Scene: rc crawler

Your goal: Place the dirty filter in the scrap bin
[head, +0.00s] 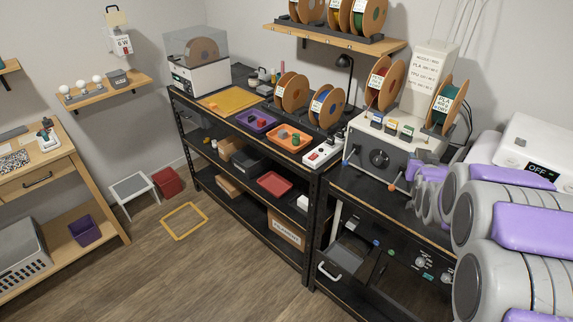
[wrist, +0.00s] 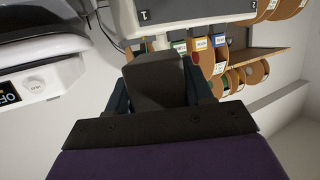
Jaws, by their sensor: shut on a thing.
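In the wrist view my gripper (wrist: 160,85) is shut on a dark grey block, which I take to be the dirty filter (wrist: 157,72). The block sits between the two dark bluish fingers. In the head view my grey and purple arm reaches in from the right; the fingers and the block cannot be made out there. No bin is clearly labelled as scrap. A red bin (head: 167,182) stands on the floor by the back wall, and a purple bin (head: 85,230) sits on the lower shelf of the left wooden table.
A black shelf bench (head: 250,185) holds trays, spools and a white power strip (head: 324,151). A grey machine (head: 385,152) and a white device with a display (head: 540,150) stand at the right. A small step stool (head: 134,186) is beside the red bin. The floor in front is clear, with a yellow square outline (head: 184,238).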

